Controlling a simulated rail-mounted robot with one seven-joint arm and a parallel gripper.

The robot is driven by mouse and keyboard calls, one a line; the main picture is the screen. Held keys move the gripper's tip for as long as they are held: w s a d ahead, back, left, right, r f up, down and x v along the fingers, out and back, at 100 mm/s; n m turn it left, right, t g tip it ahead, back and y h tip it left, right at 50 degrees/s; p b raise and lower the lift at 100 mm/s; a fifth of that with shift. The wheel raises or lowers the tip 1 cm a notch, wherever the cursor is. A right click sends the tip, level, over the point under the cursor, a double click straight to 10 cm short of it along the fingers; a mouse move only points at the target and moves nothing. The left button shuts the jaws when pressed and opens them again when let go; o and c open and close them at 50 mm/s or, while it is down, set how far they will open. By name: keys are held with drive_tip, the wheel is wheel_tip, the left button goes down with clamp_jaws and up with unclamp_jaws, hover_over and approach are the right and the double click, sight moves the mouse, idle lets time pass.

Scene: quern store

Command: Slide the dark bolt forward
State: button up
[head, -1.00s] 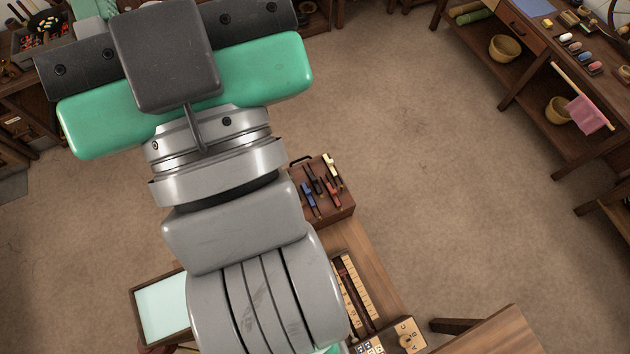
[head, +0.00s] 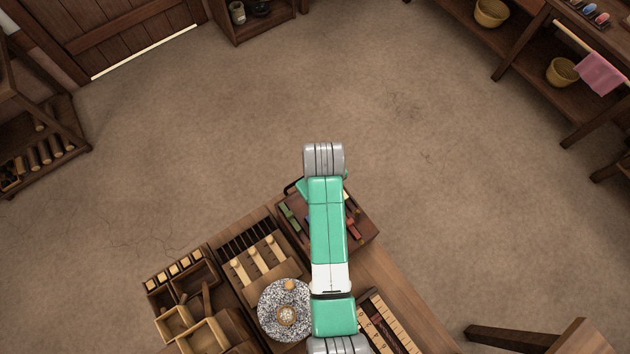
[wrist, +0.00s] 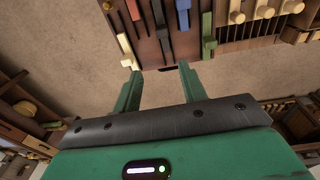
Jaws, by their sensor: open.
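The dark bolt (wrist: 161,24) shows at the top middle of the wrist view, on a reddish-brown wooden box (wrist: 187,46). It lies between a red bolt (wrist: 133,10) and a blue bolt (wrist: 183,12). A cream bolt (wrist: 125,45) and a green bolt (wrist: 208,38) are farther out on each side. My gripper (wrist: 160,73) is open and empty, its fingers pointing towards the box edge, apart from the dark bolt. In the head view my arm covers the middle of the box (head: 366,242), and the dark bolt and gripper cannot be made out.
Beside the box in the head view stand a rack with pale pegs (head: 257,255), a speckled round stone (head: 270,318) and a divided wooden tray (head: 215,335). A strip of pale tiles (head: 392,325) lies at the right. Open floor (head: 220,130) lies beyond the table.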

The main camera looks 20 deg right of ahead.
drive_tip(key=f, duration=0.1)
drive_tip(key=s+f, duration=0.1)
drive_tip(key=shift+f+g, duration=0.35)
drive_tip(key=shift+g, duration=0.05)
drive_tip(key=shift+s+f, duration=0.25)
wheel_tip(320, 180, down, 7)
drive_tip(key=shift+f+b, duration=0.2)
drive_tip(key=shift+b, duration=0.75)
clamp_jaws()
drive_tip(key=shift+a, duration=0.1)
